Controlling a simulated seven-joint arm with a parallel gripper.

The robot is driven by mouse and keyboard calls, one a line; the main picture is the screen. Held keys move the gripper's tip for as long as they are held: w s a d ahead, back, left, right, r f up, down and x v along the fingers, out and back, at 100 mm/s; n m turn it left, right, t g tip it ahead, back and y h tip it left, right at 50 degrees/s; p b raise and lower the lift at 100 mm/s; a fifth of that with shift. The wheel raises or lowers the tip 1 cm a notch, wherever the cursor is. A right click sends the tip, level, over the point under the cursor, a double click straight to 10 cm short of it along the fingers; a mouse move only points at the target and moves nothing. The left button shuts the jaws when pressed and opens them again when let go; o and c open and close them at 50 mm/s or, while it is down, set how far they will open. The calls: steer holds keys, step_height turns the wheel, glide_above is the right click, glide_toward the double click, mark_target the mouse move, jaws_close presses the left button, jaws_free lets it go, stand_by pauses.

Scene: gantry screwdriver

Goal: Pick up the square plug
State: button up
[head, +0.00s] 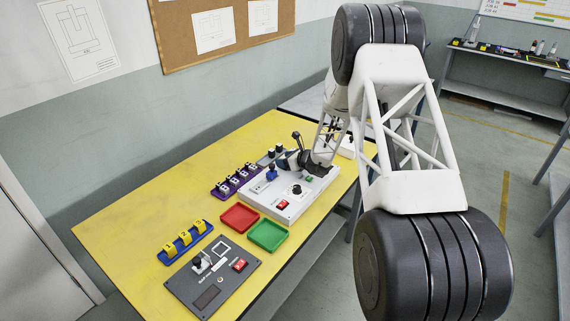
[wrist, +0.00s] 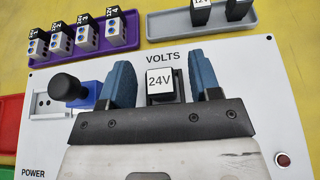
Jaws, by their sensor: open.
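A square black plug with a white "24V" face (wrist: 160,82) stands at the "VOLTS" label on the white panel (wrist: 262,85); the panel also shows in the head view (head: 318,190). My gripper (wrist: 162,72) is open, with one blue finger on each side of this plug and a visible gap to each finger. In the head view, my gripper (head: 291,160) is low over the panel's back edge, and the plug cannot be made out there. More black plugs with white faces (wrist: 201,8) stand in a grey tray (wrist: 225,29) behind the panel. The lower part of the 24V plug is hidden by my gripper.
A black knob (wrist: 68,87) by a blue block stands close left of my gripper. A purple rack (wrist: 88,50) holds several white 12V blocks. Red (head: 240,218) and green (head: 268,236) trays, a blue rack (head: 186,245) and a dark panel (head: 208,293) lie nearer.

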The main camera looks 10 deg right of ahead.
stand_by(0.4)
steer(key=c, duration=1)
steer(key=shift+r, duration=0.15)
steer(key=shift+r, duration=0.8)
steer(key=shift+s+r, duration=0.1)
steer(key=shift+r, duration=0.85)
steer(key=s, duration=1)
steer(key=s+r, duration=0.1)
steer(key=s, duration=0.4)
steer(key=shift+s+d+r, duration=0.1)
steer(key=shift+s+d, duration=0.1)
steer(key=shift+s, duration=0.2)
